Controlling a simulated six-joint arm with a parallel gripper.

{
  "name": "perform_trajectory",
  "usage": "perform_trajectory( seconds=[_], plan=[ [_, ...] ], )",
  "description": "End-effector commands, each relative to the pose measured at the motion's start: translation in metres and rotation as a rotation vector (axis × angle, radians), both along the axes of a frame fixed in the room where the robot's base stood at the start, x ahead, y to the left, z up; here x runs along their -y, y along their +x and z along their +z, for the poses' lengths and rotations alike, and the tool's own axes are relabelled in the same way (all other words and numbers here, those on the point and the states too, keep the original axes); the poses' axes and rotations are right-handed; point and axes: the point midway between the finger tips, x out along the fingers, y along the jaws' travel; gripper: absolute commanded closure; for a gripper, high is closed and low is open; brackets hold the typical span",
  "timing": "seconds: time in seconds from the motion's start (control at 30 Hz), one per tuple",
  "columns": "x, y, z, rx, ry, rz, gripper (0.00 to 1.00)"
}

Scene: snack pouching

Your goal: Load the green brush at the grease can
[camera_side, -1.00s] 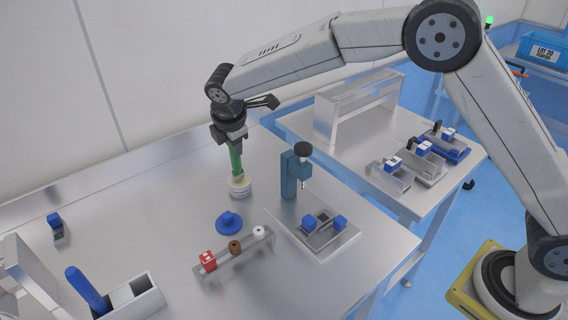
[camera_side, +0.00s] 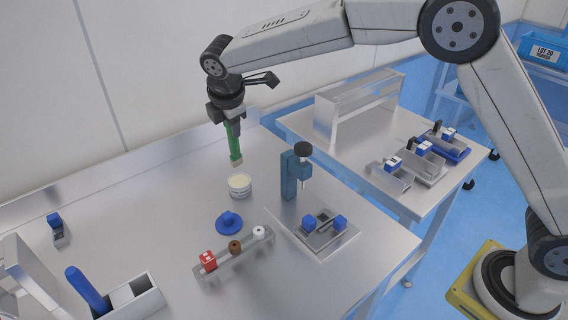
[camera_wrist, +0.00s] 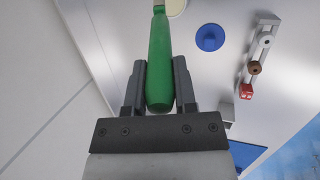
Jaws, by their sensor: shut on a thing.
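My gripper (camera_side: 229,122) is shut on the handle of the green brush (camera_side: 233,142), which hangs nearly upright, bristle end down. In the wrist view the green handle (camera_wrist: 160,60) sits between both fingers of my gripper (camera_wrist: 160,85). The grease can (camera_side: 240,184) is a short, pale, round can with a cream top, standing open on the bench. The brush tip is above the can's far-left side and apart from it. The can also shows partly at the top edge of the wrist view (camera_wrist: 176,6). Whether grease is on the bristles is too small to tell.
A blue round lid-like piece (camera_side: 229,222) lies in front of the can. A rack (camera_side: 236,263) holds red, brown and white pieces. A blue press (camera_side: 296,176) stands right of the can. A bin (camera_side: 130,299) with a blue-handled tool is at front left.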

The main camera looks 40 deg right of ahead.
Motion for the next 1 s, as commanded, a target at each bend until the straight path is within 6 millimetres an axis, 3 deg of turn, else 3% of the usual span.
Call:
perform_trajectory(
  seconds=[0.4, 1.0],
  plan=[
    [0.0, 0.0, 0.021, 0.002, 0.0, 0.0, 1.0],
    [0.001, 0.0, 0.021, 0.0, 0.0, -0.002, 1.0]
  ],
)
